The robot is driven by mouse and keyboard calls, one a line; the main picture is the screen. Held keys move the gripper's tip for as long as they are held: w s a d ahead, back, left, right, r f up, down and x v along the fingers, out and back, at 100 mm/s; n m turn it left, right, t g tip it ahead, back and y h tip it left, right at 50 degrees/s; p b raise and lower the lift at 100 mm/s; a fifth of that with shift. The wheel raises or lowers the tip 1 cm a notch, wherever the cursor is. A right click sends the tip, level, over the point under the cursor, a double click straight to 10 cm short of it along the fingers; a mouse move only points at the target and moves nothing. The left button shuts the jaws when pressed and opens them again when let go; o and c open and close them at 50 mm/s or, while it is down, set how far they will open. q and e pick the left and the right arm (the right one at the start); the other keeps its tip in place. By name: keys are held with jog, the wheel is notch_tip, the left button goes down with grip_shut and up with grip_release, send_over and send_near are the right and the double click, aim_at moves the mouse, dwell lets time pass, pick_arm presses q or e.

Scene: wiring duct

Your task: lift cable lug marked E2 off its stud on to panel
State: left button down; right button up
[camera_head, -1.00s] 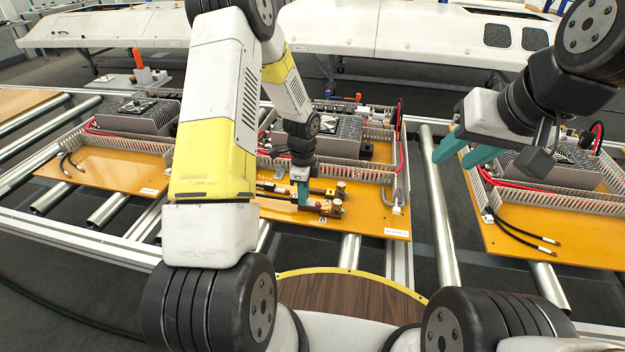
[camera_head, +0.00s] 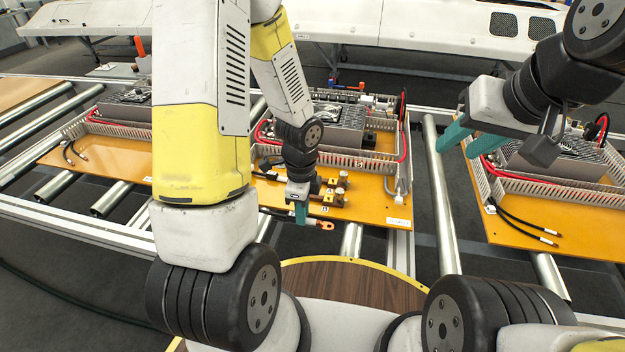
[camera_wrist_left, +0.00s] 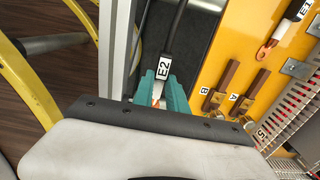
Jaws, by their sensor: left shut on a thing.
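My left gripper (camera_head: 301,213) is shut on the cable marked E2, close behind its lug. In the left wrist view the E2 label (camera_wrist_left: 163,68) sits on the black cable just beyond the teal fingers (camera_wrist_left: 160,90). The copper lug (camera_head: 325,225) sticks out to the right of the fingers, at the panel's front edge and clear of the studs. Two terminal bars marked B (camera_wrist_left: 222,88) and A (camera_wrist_left: 249,94) stand on the orange panel (camera_head: 370,205). My right gripper (camera_head: 470,140) is open and empty, over the rollers at right.
Cable E1 with its copper lug (camera_wrist_left: 266,49) lies on the panel beyond the terminal bars. A slotted wiring duct (camera_head: 350,160) runs behind the terminals. A dark gap with rollers (camera_head: 352,240) lies in front of the panel. A round wooden table (camera_head: 350,290) is nearest me.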

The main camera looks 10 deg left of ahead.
pick_arm(q)
jog(key=shift+s+d, duration=0.1)
jog(key=shift+s, duration=0.25)
jog(key=shift+r, duration=0.15)
jog(key=shift+r, duration=1.85)
